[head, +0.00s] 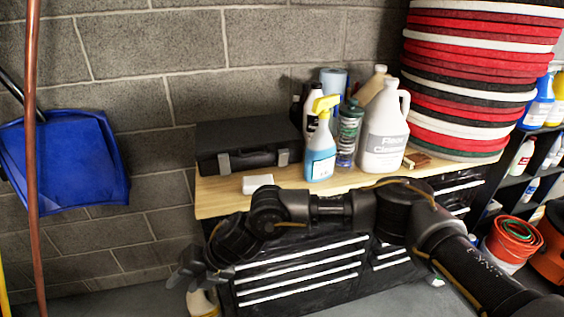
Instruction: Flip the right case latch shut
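The black case (248,133) lies with its lid down at the left end of the wooden bench top, against the block wall. Its right latch (283,158) is a small grey tab on the front face, and its left latch (224,163) is a similar tab. I cannot tell whether either latch is flipped shut. My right gripper (184,270) is low, in front of the bench's left end, below and left of the case and apart from it. Its fingers are small and dark, so their opening is unclear. My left gripper is not in view.
A white block (257,184) lies in front of the case. A blue spray bottle (320,155) and a white jug (384,130) stand to its right. Red, white and black pads (470,75) are stacked farther right. A blue dustpan (62,162) hangs at left.

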